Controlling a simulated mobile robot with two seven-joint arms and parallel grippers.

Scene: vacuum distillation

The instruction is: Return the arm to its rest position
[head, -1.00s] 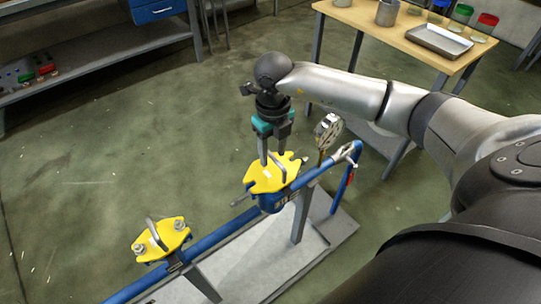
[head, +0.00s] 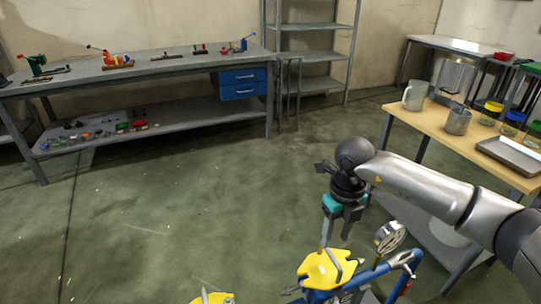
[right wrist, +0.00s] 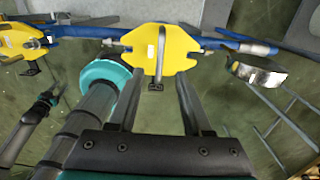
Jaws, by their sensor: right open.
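My right gripper (head: 336,241) is open and empty, pointing down over the yellow clamp plate (head: 318,271) on the blue pipe rig. In the right wrist view, its two fingers (right wrist: 155,85) reach toward the same yellow plate (right wrist: 182,52), whose upright metal handle (right wrist: 161,45) shows between and beyond the fingertips. I cannot tell the exact gap between fingertips and plate. My right arm (head: 420,190) comes in from the right, bent over the rig. My left gripper is in neither view.
A pressure gauge (head: 390,237) stands close to the right of the gripper. A second yellow plate (head: 212,298) is at the bottom edge. A wooden table (head: 425,119) with mugs and a tray is at the right. Open floor lies to the left, before a grey workbench (head: 170,67).

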